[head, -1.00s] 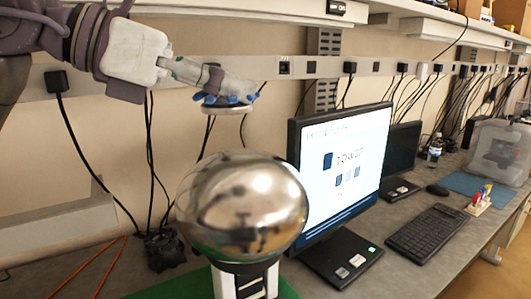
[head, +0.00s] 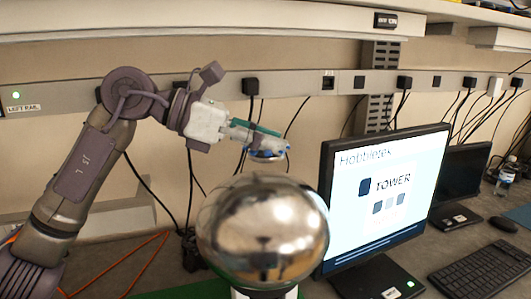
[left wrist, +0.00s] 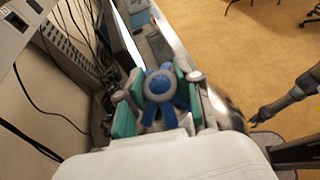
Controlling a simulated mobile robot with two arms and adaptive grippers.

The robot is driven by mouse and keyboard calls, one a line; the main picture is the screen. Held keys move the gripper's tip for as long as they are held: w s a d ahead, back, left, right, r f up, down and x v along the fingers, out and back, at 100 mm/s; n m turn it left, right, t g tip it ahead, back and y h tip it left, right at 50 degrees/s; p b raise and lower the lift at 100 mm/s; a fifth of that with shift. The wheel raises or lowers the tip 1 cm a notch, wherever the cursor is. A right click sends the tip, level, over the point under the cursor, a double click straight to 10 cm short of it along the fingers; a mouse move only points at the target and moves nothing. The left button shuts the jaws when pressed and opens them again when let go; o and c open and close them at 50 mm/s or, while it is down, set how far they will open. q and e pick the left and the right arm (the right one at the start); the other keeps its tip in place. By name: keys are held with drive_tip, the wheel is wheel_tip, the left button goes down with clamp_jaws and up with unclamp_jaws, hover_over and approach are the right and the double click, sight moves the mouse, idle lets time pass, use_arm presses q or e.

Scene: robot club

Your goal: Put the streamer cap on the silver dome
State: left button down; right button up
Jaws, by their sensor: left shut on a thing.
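The silver dome (head: 262,238) is a large shiny ball on a stand, low in the middle of the head view. My left gripper (head: 258,143) is above the dome's top and shut on the streamer cap (head: 268,156), a small round piece with blue streamers. A small gap shows between cap and dome; their depth offset is hard to tell. In the left wrist view the blue cap (left wrist: 160,86) sits between the two fingers, and a silver curve (left wrist: 232,112) shows behind the right finger. A dark arm at the right there ends in what may be my right gripper (left wrist: 254,119), too small to read.
A monitor (head: 385,205) stands close to the right of the dome. A keyboard (head: 480,268) and a bottle (head: 505,177) are farther right. Black cables hang along the wall behind. An orange cord (head: 115,265) lies left of the dome on the bench.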

sight(264, 180)
use_arm(q)
drive_tip(key=shift+w+a+f, duration=0.1)
drive_tip(key=shift+w+f, duration=0.05)
drive_tip(key=shift+w, duration=0.05)
wheel_tip(264, 180, down, 4)
drive_tip(key=shift+a+r+p, duration=0.1)
drive_tip(key=shift+a+p, duration=0.05)
drive_tip(key=shift+p, duration=0.6)
drive_tip(key=shift+f, duration=0.25)
drive_tip(key=c, duration=0.8)
unclamp_jaws()
use_arm(e)
drive_tip(key=shift+d+r, duration=0.1)
drive_tip(key=shift+r, duration=0.55)
use_arm(q)
drive_tip(key=shift+r, duration=0.1)
use_arm(e)
drive_tip(key=shift+d, duration=0.1)
